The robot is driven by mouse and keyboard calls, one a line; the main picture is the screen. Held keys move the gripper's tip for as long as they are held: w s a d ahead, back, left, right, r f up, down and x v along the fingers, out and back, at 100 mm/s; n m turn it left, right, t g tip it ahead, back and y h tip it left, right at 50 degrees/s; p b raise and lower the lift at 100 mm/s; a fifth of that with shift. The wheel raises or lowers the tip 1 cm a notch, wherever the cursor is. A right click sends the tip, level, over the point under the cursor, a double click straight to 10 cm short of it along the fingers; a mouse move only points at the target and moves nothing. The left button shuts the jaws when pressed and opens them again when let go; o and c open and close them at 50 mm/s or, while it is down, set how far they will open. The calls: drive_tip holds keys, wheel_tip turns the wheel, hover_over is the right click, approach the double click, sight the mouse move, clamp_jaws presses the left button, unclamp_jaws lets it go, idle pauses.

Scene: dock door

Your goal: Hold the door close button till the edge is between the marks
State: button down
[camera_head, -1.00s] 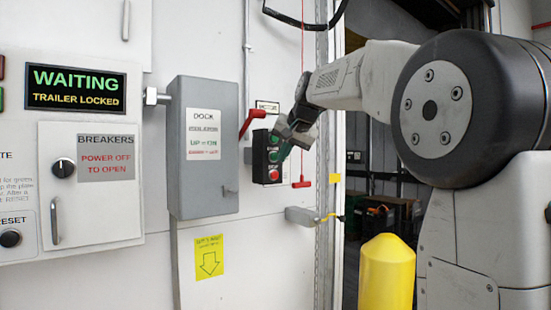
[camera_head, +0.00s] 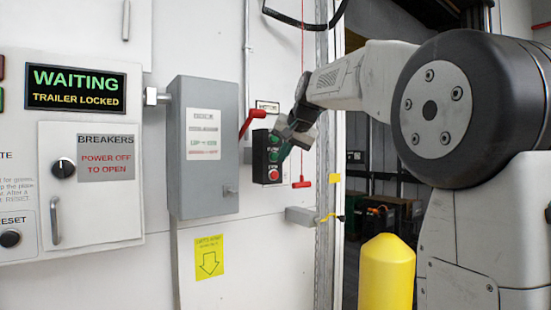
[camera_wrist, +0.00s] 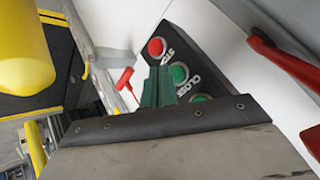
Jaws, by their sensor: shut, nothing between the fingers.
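The black button box (camera_head: 260,160) hangs on the white wall, with a red STOP button (camera_wrist: 157,47), a green CLOSE button (camera_wrist: 179,73) and another green button (camera_wrist: 199,98), partly hidden by my gripper, in the wrist view. My gripper (camera_wrist: 158,72) is shut and empty, its green fingers together. Their tips are at the box, beside the CLOSE button in the wrist view; I cannot tell whether they touch or press it. A yellow mark (camera_head: 335,178) shows on the door frame. I cannot make out the door's edge.
A red lever (camera_head: 250,121) and a red pull handle (camera_head: 302,183) on a cord flank the box. A grey cabinet (camera_head: 205,190) is to its left. A yellow bollard (camera_head: 387,275) stands before the dark doorway. A sign (camera_head: 76,88) reads WAITING, TRAILER LOCKED.

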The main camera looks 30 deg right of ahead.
idle(0.3)
drive_tip(key=shift+w, duration=0.4)
